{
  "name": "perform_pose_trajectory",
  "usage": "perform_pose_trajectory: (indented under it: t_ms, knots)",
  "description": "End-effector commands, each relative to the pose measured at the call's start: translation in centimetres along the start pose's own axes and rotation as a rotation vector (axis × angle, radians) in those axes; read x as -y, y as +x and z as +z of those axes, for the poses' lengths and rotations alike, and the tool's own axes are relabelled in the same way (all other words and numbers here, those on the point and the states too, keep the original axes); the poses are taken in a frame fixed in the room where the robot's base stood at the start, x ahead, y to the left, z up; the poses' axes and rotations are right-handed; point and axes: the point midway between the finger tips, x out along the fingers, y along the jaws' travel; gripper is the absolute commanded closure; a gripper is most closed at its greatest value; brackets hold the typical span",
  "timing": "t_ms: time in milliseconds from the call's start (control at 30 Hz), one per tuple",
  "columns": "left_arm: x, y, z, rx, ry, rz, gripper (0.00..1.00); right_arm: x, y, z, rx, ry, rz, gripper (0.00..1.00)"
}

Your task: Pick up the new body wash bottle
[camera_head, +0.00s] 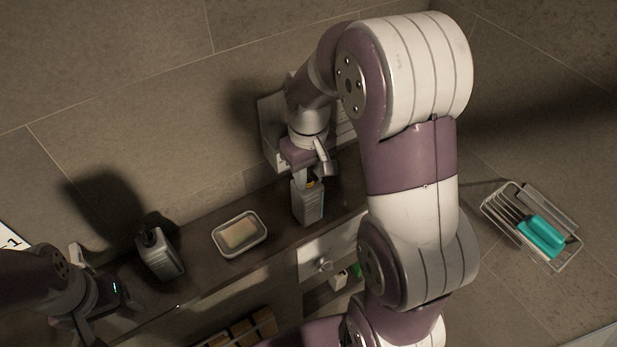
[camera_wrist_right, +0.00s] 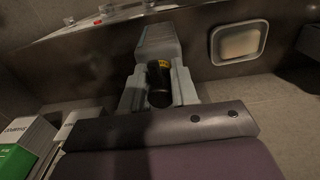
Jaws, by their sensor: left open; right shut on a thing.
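A grey, squarish bottle (camera_head: 308,205) with a dark neck and a small yellow mark stands on the dark shelf; no lettering can be read on it. My right gripper (camera_head: 309,179) reaches down from above and is shut on its neck. In the right wrist view the bottle (camera_wrist_right: 158,40) sits between the fingers of the gripper (camera_wrist_right: 158,92). A second grey bottle (camera_head: 161,257) with a black pump top stands farther left on the shelf. My left gripper (camera_head: 97,277) is open and empty, left of this second bottle and apart from it.
A soap dish (camera_head: 261,247) with a pale bar (camera_head: 239,235) lies between the two bottles. A wire basket (camera_head: 569,264) with a teal object (camera_head: 541,236) is at the right. White and green boxes (camera_wrist_right: 22,140) show in the right wrist view. A wall stands behind the shelf.

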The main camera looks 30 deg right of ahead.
Motion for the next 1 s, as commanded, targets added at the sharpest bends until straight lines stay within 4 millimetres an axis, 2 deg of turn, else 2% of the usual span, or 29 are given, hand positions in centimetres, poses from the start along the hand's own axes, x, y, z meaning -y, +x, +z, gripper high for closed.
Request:
perform_pose_trajectory:
  t_ms: [300, 567, 1000]
  knots:
    - [0.0, 1.0, 0.1, 0.000, 0.000, 0.000, 0.11, 0.0, -2.6, 0.0, -0.003, 0.000, 0.001, 1.00]
    - [0.0, 0.5, 0.1, 0.000, 0.000, 0.000, 0.11, -1.6, -4.3, 1.8, -0.001, 0.003, 0.000, 1.00]
    - [0.0, -3.7, -0.4, 0.000, 0.000, 0.000, 0.11, -6.6, -9.2, 7.5, 0.000, 0.005, 0.001, 1.00]
